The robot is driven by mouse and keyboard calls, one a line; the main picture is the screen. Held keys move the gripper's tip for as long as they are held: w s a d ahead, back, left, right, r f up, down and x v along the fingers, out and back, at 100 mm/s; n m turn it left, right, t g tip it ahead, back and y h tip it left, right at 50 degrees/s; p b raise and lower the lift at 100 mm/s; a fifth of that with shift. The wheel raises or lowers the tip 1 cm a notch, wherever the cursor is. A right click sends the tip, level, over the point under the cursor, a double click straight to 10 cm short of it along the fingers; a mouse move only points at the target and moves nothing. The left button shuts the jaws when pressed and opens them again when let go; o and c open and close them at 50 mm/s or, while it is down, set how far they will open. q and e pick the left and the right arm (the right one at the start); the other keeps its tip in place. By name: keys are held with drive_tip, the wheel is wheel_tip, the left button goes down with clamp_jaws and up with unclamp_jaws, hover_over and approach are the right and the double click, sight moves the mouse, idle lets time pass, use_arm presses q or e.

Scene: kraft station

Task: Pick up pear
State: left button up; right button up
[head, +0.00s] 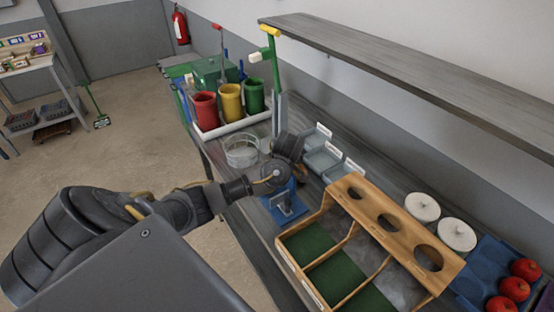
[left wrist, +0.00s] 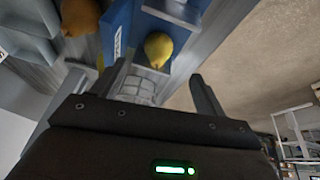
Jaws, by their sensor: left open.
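A yellow pear (left wrist: 158,48) shows in the left wrist view, at the edge of a blue surface (left wrist: 118,30), ahead of my left gripper (left wrist: 138,75). The gripper's two fingers are spread apart with nothing between them, and the pear is beyond the fingertips. A second yellow-orange fruit (left wrist: 79,15) is cut off at the top left of that view; I cannot tell what it is. In the head view my left arm reaches over the bench near a blue stand (head: 286,207). The pear cannot be made out there. My right gripper is not in view.
A wooden rack (head: 388,222) with round holes and green-floored bays stands at front right. A clear round container (head: 241,150) and grey bins (head: 322,158) are near the arm. Red (head: 204,111), yellow and green cups stand behind. A shelf (head: 400,68) overhangs the bench.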

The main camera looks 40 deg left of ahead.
use_arm(q)
drive_tip(key=x, duration=0.5)
drive_tip(key=shift+s, duration=0.15)
drive_tip(key=shift+a+f, duration=0.1)
drive_tip(key=shift+f, duration=0.1)
drive_tip(key=shift+w+f, duration=0.15)
drive_tip(key=shift+w, duration=0.05)
drive_tip(key=shift+a+f, duration=0.1)
drive_tip(key=shift+f, duration=0.25)
drive_tip(key=x, duration=0.4)
drive_tip(key=shift+w, duration=0.2)
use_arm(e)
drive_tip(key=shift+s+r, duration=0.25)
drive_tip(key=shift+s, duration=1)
